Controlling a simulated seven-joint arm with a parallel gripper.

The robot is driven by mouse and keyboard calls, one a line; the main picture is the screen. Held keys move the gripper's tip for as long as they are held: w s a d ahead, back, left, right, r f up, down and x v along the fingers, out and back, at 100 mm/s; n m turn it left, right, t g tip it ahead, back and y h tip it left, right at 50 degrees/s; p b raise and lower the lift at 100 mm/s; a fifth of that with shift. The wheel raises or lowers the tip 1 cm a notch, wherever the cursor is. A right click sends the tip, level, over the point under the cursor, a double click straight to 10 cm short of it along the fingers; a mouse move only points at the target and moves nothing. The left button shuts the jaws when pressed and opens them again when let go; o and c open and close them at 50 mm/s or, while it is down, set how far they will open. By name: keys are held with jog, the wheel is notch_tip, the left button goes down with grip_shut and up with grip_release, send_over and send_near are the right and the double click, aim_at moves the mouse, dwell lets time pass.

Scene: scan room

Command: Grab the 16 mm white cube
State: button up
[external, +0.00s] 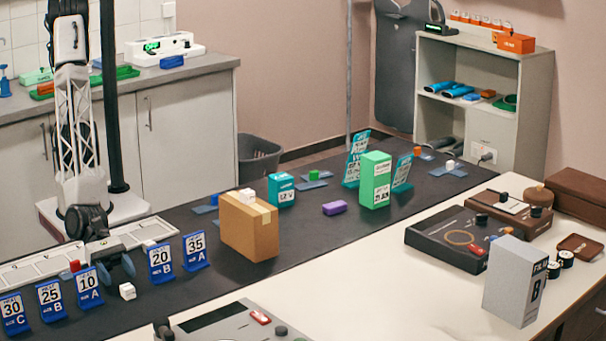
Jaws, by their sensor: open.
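Three small white cubes show. One white cube (127,291) lies on the dark mat (310,240), just right of the blue "10 A" stand (88,288). A second white cube (247,195) rests on top of a cardboard box (250,226). A third white cube (450,165) sits at the far end of the mat. No size marking is readable on any of them, so I cannot tell which is 16 mm. My gripper (116,271) is open, pointing down behind and slightly above the nearest white cube, with nothing visible between its fingers.
Blue numbered stands, including "20 B" (160,263) and "35 B" (195,251), flank the near cube. A red cube (75,266) is behind "10 A". A green box (375,180) and purple block (334,208) stand farther back. A grey device (235,322) is in front.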

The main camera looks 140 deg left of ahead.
aim_at(127, 286)
jog(key=shift+x, duration=2.05)
jog(key=c, duration=1)
jog(key=shift+r, duration=0.15)
jog(key=shift+r, duration=1.45)
jog(key=shift+s+a+r, duration=0.1)
jog(key=shift+s+r, duration=0.15)
jog(key=s+a, duration=0.1)
jog(key=s, duration=0.4)
jog(key=s+a+r, duration=0.1)
jog(key=s, duration=0.4)
jog(key=s+a, duration=0.2)
jog(key=s, duration=0.3)
jog(key=shift+a+r, duration=0.15)
